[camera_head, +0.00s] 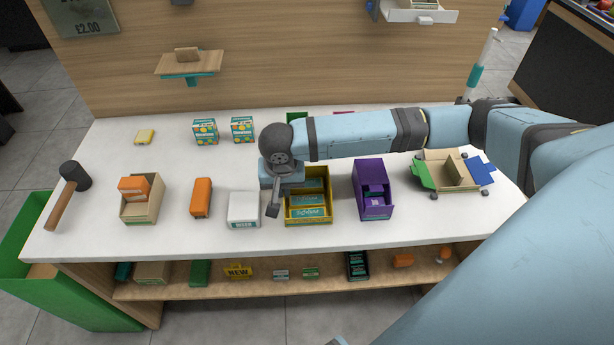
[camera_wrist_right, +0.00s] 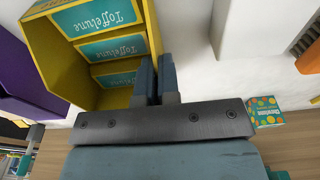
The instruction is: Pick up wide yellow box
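The wide yellow box (camera_head: 327,184) is an open display box with teal Toffelune packs in it, standing on the white counter right of centre. It also shows in the right wrist view (camera_wrist_right: 63,68), at the upper left. My right gripper (camera_head: 273,207) is at the left side of the box, pointing down. In the right wrist view its two fingers (camera_wrist_right: 157,75) are close together, with the box's side wall running in between them; they look shut on that wall. The gripper and wrist hide part of the box's left side. My left gripper is not in view.
A white box (camera_head: 244,209) stands close on the left and a purple box (camera_head: 372,190) on the right. Orange box (camera_head: 201,197), tan box (camera_head: 141,199), mallet (camera_head: 68,192) and toy cart (camera_head: 451,172) are also on the counter (camera_head: 110,228).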

